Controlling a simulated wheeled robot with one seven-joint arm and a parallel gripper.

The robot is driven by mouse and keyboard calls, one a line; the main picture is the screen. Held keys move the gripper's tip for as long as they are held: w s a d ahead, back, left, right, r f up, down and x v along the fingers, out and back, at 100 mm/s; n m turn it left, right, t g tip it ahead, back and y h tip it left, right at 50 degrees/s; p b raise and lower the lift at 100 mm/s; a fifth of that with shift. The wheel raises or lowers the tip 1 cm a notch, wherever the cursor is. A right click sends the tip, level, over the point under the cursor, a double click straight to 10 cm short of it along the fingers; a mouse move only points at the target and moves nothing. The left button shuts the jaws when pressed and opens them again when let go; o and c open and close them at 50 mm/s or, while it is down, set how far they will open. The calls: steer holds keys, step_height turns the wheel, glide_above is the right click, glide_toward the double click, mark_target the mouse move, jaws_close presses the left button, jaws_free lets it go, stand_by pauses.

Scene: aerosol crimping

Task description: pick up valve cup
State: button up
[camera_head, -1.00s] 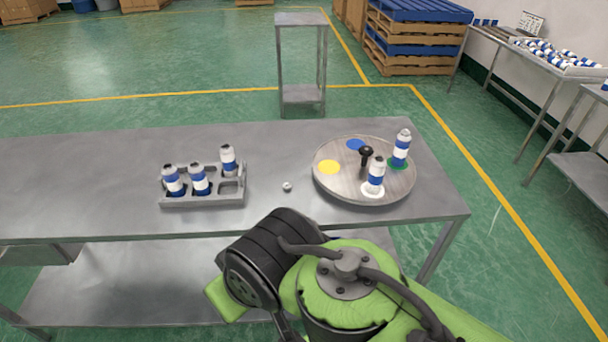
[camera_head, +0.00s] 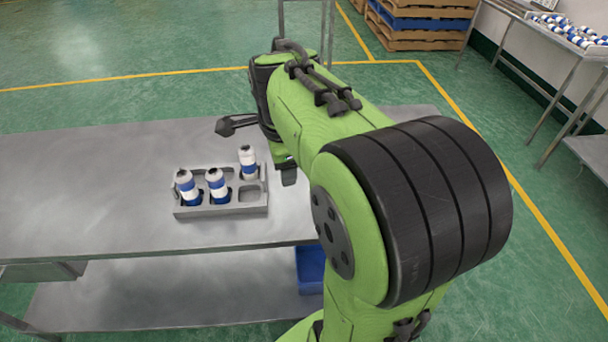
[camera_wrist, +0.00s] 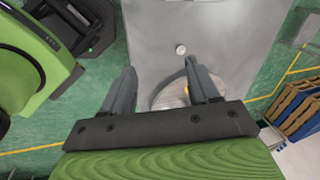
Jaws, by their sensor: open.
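The valve cup is a small pale round piece (camera_wrist: 181,49) lying alone on the bare metal tabletop in the wrist view. In the head view it is hidden behind my arm. My gripper (camera_wrist: 160,64) is open and empty, its two grey fingers spread. The valve cup lies just beyond the fingertips, nearer the right finger, and is not between them. In the head view only a dark part of my gripper (camera_head: 289,176) shows, low beside the grey can tray (camera_head: 218,211); the rest is behind my arm.
Several white-and-blue cans (camera_head: 217,184) stand in the tray, close to my gripper. The round turntable (camera_wrist: 160,100) shows partly behind my fingers; my arm hides it in the head view. The metal table (camera_head: 90,180) is clear left of the tray. A blue bin (camera_head: 310,268) sits below.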

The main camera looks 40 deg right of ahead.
steer(key=w+d+f+m+g+y, duration=0.1)
steer(key=w+d+f+m, duration=0.15)
steer(key=d+m, duration=0.5)
steer(key=w+d+f+m+y, duration=0.1)
steer(key=w+d+f+m, duration=0.1)
steer(key=d+f+m, duration=0.35)
steer(key=f+m+b, duration=0.1)
steer(key=f, duration=0.3)
steer(key=w+f+b, duration=0.1)
steer(key=f, duration=0.4)
steer(key=d+f+m+b, duration=0.1)
steer(key=f, duration=0.4)
steer(key=shift+w+f+m, duration=0.2)
steer(key=shift+w+m, duration=0.1)
steer(key=shift+w, duration=0.05)
steer(key=shift+r, duration=0.1)
steer(key=shift+c, duration=0.2)
jaws_close()
